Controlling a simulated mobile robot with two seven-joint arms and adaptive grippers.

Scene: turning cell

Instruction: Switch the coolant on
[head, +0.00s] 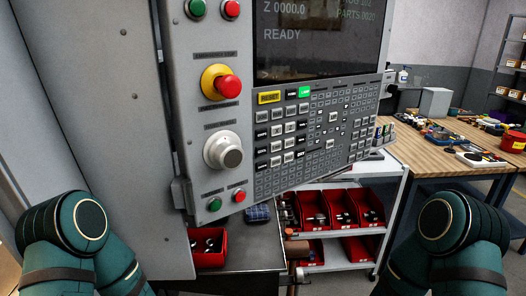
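The machine's control panel (193,84) fills the upper middle of the head view. Its keypad (318,130) has several rows of small grey keys. A yellow key (269,97) and a green key (304,92) stand out in the top row. The other key labels are too small to read, so I cannot tell which key is for coolant. The screen (310,40) above reads READY. Teal links of my two arms show at the lower left and lower right. Neither gripper is in view.
A red emergency-stop button (228,88), a round knob (223,150), and green (214,205) and red (239,196) buttons line the panel's left side. A cart with red bins (312,207) stands below. A cluttered wooden workbench (421,150) is at right.

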